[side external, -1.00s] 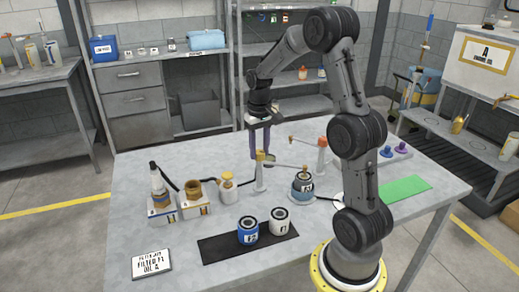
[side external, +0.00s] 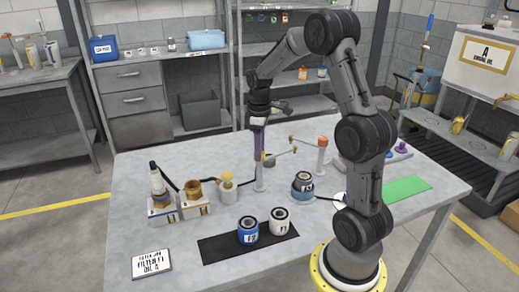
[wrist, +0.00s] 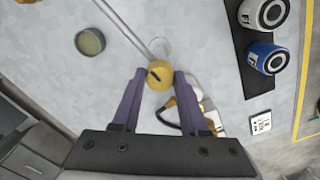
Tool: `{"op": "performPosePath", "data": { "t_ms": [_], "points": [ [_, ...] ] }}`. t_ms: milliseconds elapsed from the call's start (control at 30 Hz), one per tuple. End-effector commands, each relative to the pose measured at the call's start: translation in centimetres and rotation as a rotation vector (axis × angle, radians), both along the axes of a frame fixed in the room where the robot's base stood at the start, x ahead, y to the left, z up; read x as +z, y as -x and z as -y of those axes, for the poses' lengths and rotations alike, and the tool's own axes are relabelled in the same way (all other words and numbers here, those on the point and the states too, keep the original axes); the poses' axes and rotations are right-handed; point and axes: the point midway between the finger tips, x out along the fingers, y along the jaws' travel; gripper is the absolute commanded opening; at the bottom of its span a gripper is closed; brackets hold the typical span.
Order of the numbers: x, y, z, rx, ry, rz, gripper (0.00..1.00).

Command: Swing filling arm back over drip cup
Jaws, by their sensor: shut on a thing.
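The bar runs toward the back right, away from the blue-banded filter (side external: 302,185). A round cup with a dark green inside, seemingly the drip cup (wrist: 90,40), stands left of the bar in the wrist view. It is mostly hidden in the side view.
A blue filter (side external: 247,231) and a white one (side external: 279,220) stand on a black mat (side external: 213,248). A yellow-topped pump bottle (side external: 227,188) is left of the post.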

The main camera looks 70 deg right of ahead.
Motion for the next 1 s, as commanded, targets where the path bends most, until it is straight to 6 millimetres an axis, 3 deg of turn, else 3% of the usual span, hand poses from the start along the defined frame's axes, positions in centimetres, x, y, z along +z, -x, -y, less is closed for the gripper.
{"op": "performPosePath", "data": {
  "t_ms": [600,1000],
  "points": [
    [0.30,-0.14,0.07,0.552,0.004,0.005,0.00],
    [0.32,-0.15,0.06,0.738,0.005,0.006,0.00]
  ]
}}
